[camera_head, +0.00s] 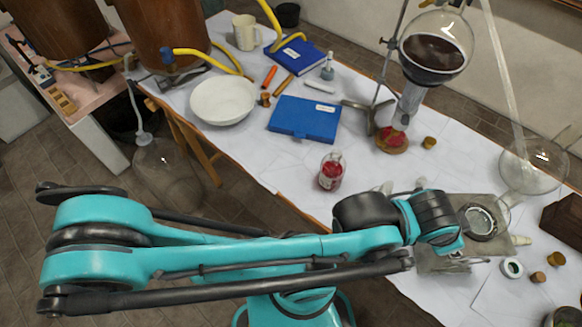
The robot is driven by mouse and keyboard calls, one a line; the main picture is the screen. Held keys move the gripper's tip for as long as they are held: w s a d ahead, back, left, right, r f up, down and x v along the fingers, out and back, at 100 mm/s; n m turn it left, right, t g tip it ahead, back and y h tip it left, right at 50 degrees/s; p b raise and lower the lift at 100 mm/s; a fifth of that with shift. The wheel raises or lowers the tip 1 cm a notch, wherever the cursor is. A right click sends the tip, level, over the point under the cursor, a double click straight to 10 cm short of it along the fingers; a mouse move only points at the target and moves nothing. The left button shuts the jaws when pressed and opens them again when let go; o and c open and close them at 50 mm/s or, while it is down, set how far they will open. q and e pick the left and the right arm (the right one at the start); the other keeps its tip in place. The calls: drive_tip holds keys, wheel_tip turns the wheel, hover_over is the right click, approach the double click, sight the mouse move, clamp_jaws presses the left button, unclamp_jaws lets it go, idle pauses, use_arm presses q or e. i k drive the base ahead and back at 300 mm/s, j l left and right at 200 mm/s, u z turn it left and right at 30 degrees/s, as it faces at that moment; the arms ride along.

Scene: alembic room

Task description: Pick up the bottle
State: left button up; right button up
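A small clear glass bottle (331,173) with red contents stands upright on the white-covered table, near its front edge. My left arm comes in from the left and crosses in front of the table. Its dark and teal wrist end (434,217) is to the right of the bottle and apart from it. The fingers of my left gripper cannot be made out clearly below the wrist. My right gripper is not in view. A smaller clear bottle (327,73) stands farther back, beside a blue book.
A white bowl (223,101), a blue case (304,118) and a cream mug (245,32) stand left and behind. A round flask of dark liquid (433,50) is on a stand. A large glass jug (166,172) is on the floor.

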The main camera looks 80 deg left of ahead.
sight(333, 169)
drive_tip(key=u, duration=2.25)
